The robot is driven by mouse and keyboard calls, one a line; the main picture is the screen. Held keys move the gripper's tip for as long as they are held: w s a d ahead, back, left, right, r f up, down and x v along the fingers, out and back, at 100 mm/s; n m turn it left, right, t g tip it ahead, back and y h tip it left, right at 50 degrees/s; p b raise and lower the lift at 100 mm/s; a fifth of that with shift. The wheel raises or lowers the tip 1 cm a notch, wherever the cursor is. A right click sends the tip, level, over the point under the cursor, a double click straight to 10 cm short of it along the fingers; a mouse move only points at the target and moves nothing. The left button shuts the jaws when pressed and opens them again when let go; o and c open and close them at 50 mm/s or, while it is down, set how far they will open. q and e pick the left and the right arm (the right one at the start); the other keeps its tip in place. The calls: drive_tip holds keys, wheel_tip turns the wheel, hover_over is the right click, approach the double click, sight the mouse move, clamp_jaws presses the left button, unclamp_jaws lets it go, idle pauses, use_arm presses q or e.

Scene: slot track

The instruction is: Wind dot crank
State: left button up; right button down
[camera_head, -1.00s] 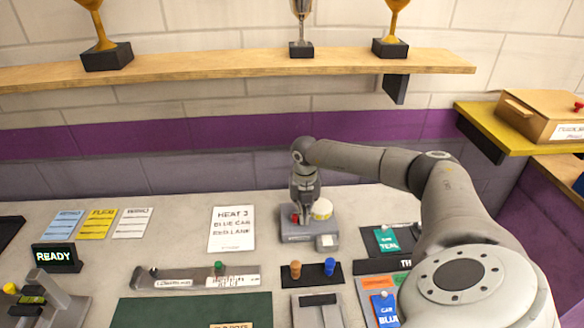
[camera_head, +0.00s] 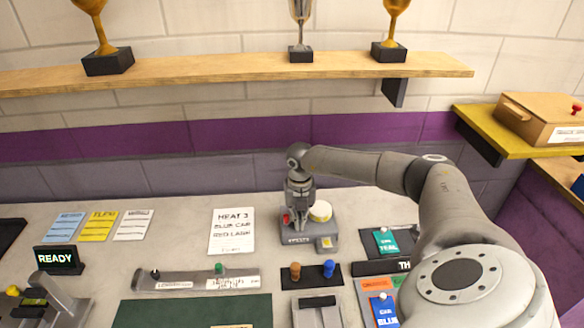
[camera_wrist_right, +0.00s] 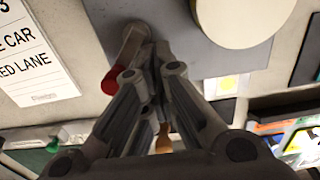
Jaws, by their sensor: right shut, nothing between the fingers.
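The dot crank is a grey box (camera_head: 297,239) on the counter below the shelf, with a cream drum (camera_head: 321,211) on its right and a small yellowish window (camera_head: 326,242) at its front right. Its red knob (camera_head: 285,215) shows at the left. My right gripper (camera_head: 298,222) points down over the box's left half. In the right wrist view its fingers (camera_wrist_right: 152,62) are shut and empty, beside the grey crank arm (camera_wrist_right: 131,40) and the red knob (camera_wrist_right: 117,79). Whether they touch the crank I cannot tell. My left gripper is not in view.
A white card (camera_head: 232,231) reading HEAT 3, BLUE CAR, RED LANE lies left of the crank. A block with brown and blue pegs (camera_head: 311,275) stands in front. Car cards (camera_head: 386,241) lie right, near my arm. A READY sign (camera_head: 58,260) stands far left.

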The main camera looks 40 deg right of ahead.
drive_tip(key=shift+d, duration=0.35)
drive_tip(key=shift+r+p, duration=0.6)
drive_tip(key=shift+r, duration=0.2)
wheel_tip(320, 180, up, 6)
drive_tip(key=p, duration=0.4)
drive_tip(key=shift+f, duration=0.25)
